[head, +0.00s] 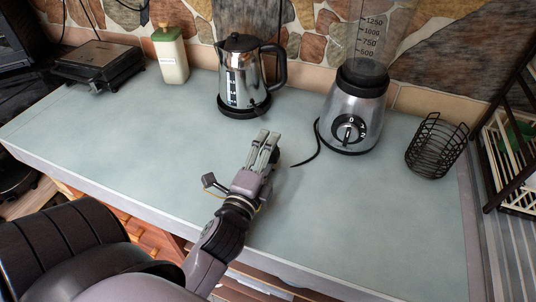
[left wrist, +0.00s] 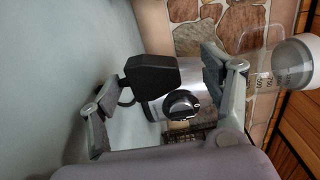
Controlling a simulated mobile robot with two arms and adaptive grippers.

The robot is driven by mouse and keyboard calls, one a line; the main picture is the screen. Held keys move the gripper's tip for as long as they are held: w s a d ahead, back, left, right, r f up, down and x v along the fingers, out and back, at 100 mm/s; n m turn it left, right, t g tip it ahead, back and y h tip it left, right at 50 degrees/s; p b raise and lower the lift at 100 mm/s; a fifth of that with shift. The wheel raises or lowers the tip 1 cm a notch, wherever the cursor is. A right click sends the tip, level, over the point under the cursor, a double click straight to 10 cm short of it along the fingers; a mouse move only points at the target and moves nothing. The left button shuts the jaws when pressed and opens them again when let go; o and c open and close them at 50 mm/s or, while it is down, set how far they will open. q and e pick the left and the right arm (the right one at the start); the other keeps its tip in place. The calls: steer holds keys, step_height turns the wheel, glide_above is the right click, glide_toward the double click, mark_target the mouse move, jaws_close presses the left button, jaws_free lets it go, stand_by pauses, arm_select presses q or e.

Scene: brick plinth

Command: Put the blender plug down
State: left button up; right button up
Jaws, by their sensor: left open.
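The blender (head: 352,112) stands upright on the counter (head: 150,135), right of my left gripper (head: 267,138) in the head view. Its black cord (head: 309,158) curves over the counter toward my fingers. In the left wrist view, a dark block, apparently the blender plug (left wrist: 152,73), shows between my spread fingers, with gaps on both sides. I cannot make out the plug in the head view. The blender's dial (left wrist: 182,104) shows behind it. My left gripper is open. My right gripper is not in view.
A steel kettle (head: 241,75) stands behind my left gripper. A cream bottle (head: 171,57) and a dark grill (head: 101,64) are at the back left. A black wire basket (head: 437,146) and a dish rack (head: 510,150) are at right. The counter's front middle is clear.

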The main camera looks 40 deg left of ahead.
arm_select(q)
steer(key=b+v, duration=0.1)
steer(key=v, duration=0.6)
steer(key=shift+s+f, duration=0.1)
steer(key=shift+s, duration=0.05)
stand_by(0.4)
